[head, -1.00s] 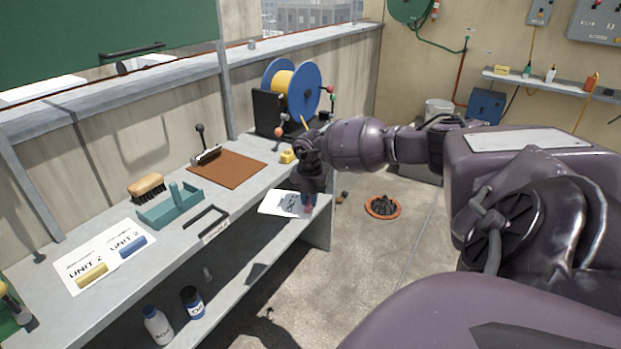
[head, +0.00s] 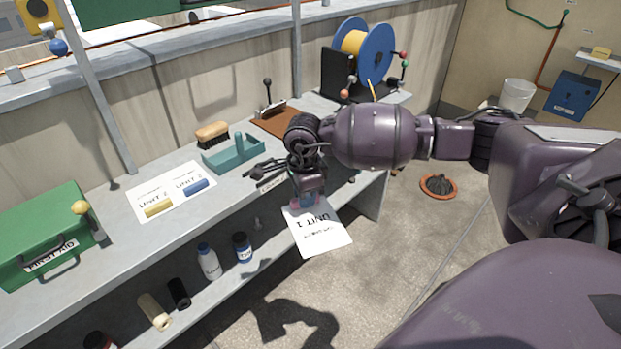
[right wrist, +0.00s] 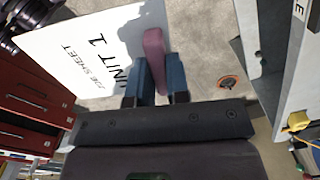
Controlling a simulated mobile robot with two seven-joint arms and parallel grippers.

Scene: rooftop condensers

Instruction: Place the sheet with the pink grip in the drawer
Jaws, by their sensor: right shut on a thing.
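The white sheet (head: 318,232), marked UNIT 1, hangs from my right gripper (head: 306,198) just in front of the bench's front edge. In the right wrist view, the blue fingers of the gripper (right wrist: 158,82) are shut on the pink grip (right wrist: 154,58), with the sheet (right wrist: 95,50) spreading to the left. In the head view the grip is mostly hidden by the fingers. Red drawer fronts (right wrist: 35,90) show at the left of the right wrist view, apart from the sheet and seemingly shut. My left gripper is not in view.
The bench (head: 110,235) holds sheets with a yellow grip (head: 158,207) and a blue grip (head: 195,186), a teal caddy (head: 235,158), a brush (head: 212,134) and a green box (head: 45,235). Bottles stand on the shelf below. An orange-rimmed drain (head: 438,186) lies on open floor.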

